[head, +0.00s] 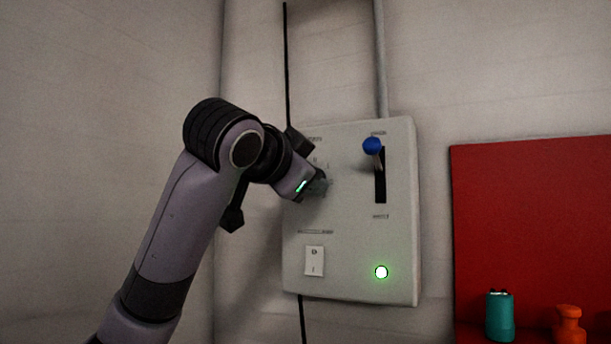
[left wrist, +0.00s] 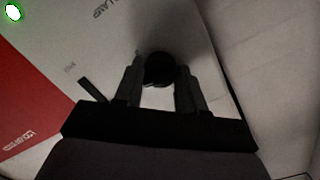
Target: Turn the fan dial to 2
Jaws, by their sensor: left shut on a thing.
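The fan dial is a round black knob in the left wrist view (left wrist: 159,69). It sits between the two fingers of my left gripper (left wrist: 160,76), which is shut on it. In the head view my left gripper (head: 318,184) is at the upper left part of the pale control panel (head: 345,238) and covers the dial. Faint marks show around it, but I cannot read the numbers or tell where the dial points. My right gripper is not in view.
On the same panel are a blue-knobbed lever (head: 372,145) at the top of its slot, a white rocker switch (head: 314,261) and a lit green lamp (head: 381,272). A red board (head: 530,220) stands to the right, with a teal object (head: 499,318) and an orange object (head: 568,326) before it.

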